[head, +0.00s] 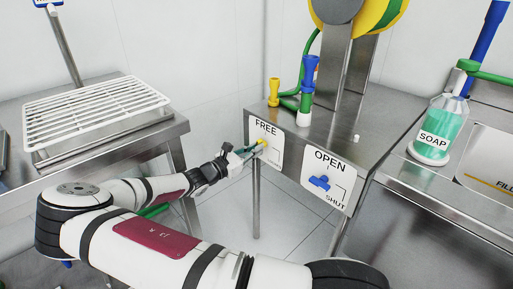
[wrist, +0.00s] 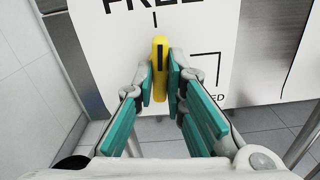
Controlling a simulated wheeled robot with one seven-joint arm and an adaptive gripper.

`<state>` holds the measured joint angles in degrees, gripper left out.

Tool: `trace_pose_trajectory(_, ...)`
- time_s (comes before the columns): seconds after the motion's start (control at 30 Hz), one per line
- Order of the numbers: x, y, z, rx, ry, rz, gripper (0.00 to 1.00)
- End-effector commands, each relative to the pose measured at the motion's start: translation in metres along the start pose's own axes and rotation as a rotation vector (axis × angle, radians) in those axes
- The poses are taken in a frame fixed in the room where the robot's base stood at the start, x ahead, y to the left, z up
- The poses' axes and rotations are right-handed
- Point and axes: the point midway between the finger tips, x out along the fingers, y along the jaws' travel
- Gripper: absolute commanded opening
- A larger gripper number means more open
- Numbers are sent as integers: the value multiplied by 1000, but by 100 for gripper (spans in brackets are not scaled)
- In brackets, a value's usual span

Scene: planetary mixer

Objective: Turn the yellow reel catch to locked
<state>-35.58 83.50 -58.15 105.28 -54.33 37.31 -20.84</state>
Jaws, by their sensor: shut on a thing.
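The yellow reel catch (wrist: 160,58) is on a white plate (wrist: 205,25) in the wrist view. It stands upright, its dark mark below the tick under FREE. A bent line on the plate leads right and down to a label of which only "ED" shows. My gripper (wrist: 160,84) has its teal pads on the left and right sides of the catch and is shut on it. In the head view the catch (head: 262,142) shows small at the tip of my gripper (head: 252,149), and my wrist side partly covers the plate's lower left.
A blue knob (head: 319,183) sits on the OPEN/SHUT plate to the right. Above are the steel bench top (head: 345,125), a green-and-blue nozzle (head: 307,88) and the hose reel (head: 375,12). A soap bottle (head: 433,140) stands right; a white rack (head: 95,112) lies left.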

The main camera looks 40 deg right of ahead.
Motion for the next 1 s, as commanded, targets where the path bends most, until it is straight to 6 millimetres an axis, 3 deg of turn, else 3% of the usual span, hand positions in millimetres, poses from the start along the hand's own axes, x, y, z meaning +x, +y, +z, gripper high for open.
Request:
trace_pose_trajectory(0.2,0,1,1,244,-1,2,0)
trace_pose_trajectory(0.57,0,1,0,287,0,2,0)
trace_pose_trajectory(0.83,0,0,1,586,-1,3,0)
trace_pose_trajectory(1.0,0,0,1,680,0,1,0)
